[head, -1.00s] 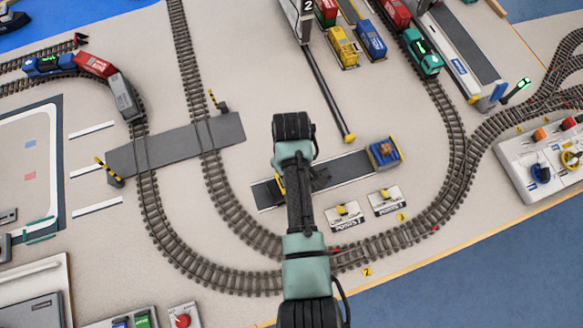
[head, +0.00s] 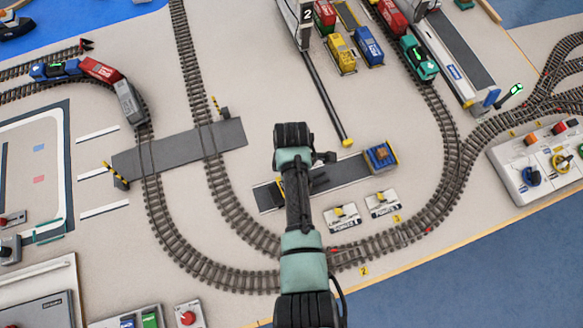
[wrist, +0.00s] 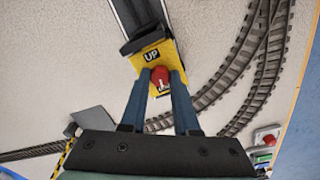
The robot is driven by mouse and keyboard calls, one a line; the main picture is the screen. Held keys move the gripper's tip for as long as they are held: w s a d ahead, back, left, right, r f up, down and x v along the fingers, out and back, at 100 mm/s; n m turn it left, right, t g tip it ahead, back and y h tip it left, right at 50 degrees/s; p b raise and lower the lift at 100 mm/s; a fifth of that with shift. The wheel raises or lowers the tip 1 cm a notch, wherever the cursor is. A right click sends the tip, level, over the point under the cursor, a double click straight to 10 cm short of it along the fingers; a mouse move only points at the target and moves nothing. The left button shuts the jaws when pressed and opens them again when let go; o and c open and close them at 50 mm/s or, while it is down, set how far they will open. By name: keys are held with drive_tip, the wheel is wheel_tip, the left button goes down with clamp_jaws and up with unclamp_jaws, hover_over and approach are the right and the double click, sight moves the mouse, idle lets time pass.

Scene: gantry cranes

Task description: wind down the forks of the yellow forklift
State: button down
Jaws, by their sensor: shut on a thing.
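In the wrist view the yellow forklift (wrist: 167,51) is directly under my gripper, with a black "UP" label on its top and its dark mast (wrist: 143,18) reaching towards the top left. A red knob (wrist: 159,77) with a white mark sits on the forklift. My gripper (wrist: 161,84) has its two blue fingers on either side of the knob and is shut on it. In the head view my arm hides most of the forklift on the dark grey strip (head: 345,169). The forks cannot be made out clearly.
A blue and yellow load (head: 380,156) sits at the strip's right end. Two small points levers (head: 342,216) stand in front of it. Curved track (head: 215,270) runs around the front. A dark boom (head: 325,90) lies behind, and a control panel (head: 540,165) is at the right.

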drive_tip(key=shift+n, duration=0.6)
drive_tip(key=c, duration=0.6)
unclamp_jaws()
drive_tip(key=shift+c, duration=0.2)
wheel_tip(320, 180, up, 13)
idle(0.4)
